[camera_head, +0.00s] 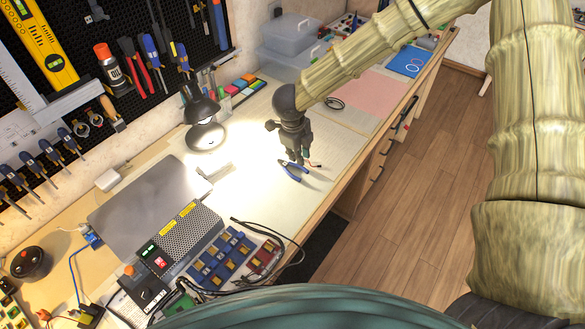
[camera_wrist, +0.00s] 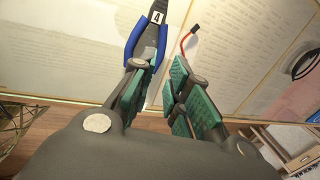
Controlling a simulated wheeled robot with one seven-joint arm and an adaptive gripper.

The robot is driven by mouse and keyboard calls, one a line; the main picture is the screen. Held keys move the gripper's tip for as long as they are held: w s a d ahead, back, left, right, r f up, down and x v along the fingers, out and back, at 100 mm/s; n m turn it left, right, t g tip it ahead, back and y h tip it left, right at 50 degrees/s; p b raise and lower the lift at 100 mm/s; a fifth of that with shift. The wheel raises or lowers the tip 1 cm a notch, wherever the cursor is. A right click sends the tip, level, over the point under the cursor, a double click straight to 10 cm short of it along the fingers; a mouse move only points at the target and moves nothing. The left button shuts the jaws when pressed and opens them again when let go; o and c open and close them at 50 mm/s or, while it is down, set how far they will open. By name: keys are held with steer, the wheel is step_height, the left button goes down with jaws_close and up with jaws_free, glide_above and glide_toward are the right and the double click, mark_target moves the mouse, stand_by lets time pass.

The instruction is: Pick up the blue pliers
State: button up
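The blue pliers (camera_head: 291,173) lie on the lit pale mat of the workbench, just below my gripper (camera_head: 301,158) in the head view. In the wrist view, the pliers (camera_wrist: 161,42) show blue handles and a dark head with a white "4" label at the top. My gripper (camera_wrist: 160,66) is open, with a gap between its green-padded fingers. Its left finger overlaps the end of the pliers' handles in the picture; whether they touch I cannot tell. The right finger is to the right of the pliers.
A thin red wire with a black plug (camera_wrist: 191,36) lies by the right finger. A desk lamp (camera_head: 205,130), a laptop (camera_head: 150,205) and a perforated metal box (camera_head: 190,235) stand to the left. More tools hang on the black pegboard (camera_head: 90,25). The bench's front edge is close.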

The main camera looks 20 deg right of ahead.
mark_target(302, 168)
steer(key=shift+w+d+f+p, duration=0.1)
steer(key=shift+d+f+p, duration=0.15)
steer(key=shift+f, duration=0.75)
steer(key=shift+s+d+f+p, duration=0.15)
steer(key=shift+f+p, duration=0.15)
steer(key=shift+f, duration=0.7)
steer(key=shift+w+d+f+p, duration=0.15)
steer(key=shift+d+f+p, duration=0.1)
steer(key=shift+f, duration=0.75)
steer(key=shift+c, duration=0.3)
jaws_close()
